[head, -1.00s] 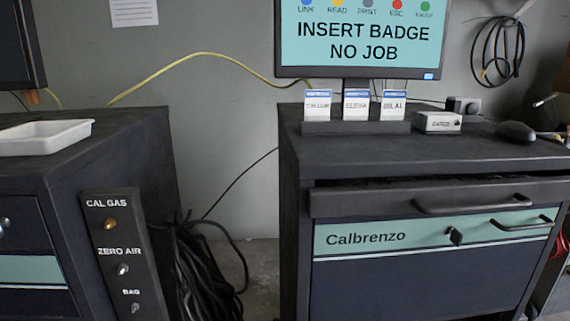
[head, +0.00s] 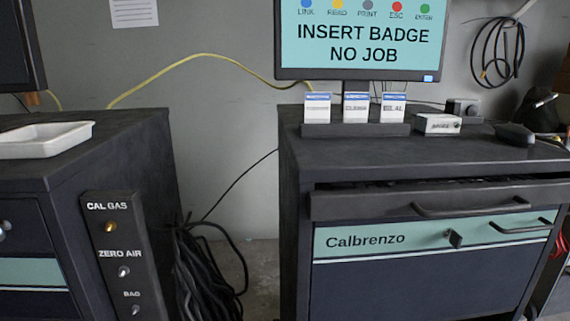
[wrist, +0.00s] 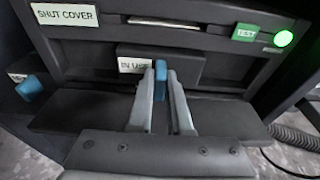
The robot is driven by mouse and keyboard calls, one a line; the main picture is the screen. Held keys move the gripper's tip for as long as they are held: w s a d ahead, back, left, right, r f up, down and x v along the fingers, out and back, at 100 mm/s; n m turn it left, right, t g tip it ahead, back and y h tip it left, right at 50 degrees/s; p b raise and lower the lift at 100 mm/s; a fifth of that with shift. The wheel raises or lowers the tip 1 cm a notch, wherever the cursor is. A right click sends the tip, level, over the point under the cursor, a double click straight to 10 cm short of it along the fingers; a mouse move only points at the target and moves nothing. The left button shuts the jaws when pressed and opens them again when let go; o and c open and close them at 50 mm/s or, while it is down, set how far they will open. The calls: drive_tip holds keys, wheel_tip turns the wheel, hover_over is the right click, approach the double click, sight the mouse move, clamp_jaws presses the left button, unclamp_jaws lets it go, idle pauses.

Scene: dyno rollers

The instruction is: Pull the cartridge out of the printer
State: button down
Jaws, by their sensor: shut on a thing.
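In the wrist view, the printer (wrist: 215,77) is a dark unit with a "SHUT COVER" label. A dark cartridge block (wrist: 187,63) with an "IN USE" label sits in its front, with a blue tab (wrist: 160,88) standing out toward me. My gripper (wrist: 161,72) is shut on the blue tab, one grey finger on each side. The fingers partly cover the label and tab. How far the cartridge sits inside is hard to tell. The head view shows neither the gripper nor this printer front.
In the wrist view, another blue tab (wrist: 31,88) is at the left, a green "TEST" button (wrist: 245,32) and lit green lamp (wrist: 284,38) at upper right, and a ribbed hose (wrist: 297,137) at right. The head view shows the Calbrenzo cabinet (head: 400,285) and a white tray (head: 45,140).

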drive_tip(key=shift+s+r, duration=0.1)
drive_tip(key=shift+r, duration=0.05)
drive_tip(key=f+p+v, duration=0.1)
drive_tip(key=p+v, duration=0.1)
drive_tip(key=v, duration=0.7)
drive_tip(key=shift+s+f, duration=0.2)
drive_tip(key=shift+f, duration=0.2)
idle(1.3)
drive_tip(key=shift+r+p, duration=0.7)
drive_tip(key=shift+p, duration=0.1)
drive_tip(key=f+v, duration=0.2)
drive_tip(key=v, duration=1.2)
drive_tip(key=shift+s+f, duration=0.4)
drive_tip(key=shift+s, duration=0.1)
idle(0.9)
drive_tip(key=shift+d, duration=0.1)
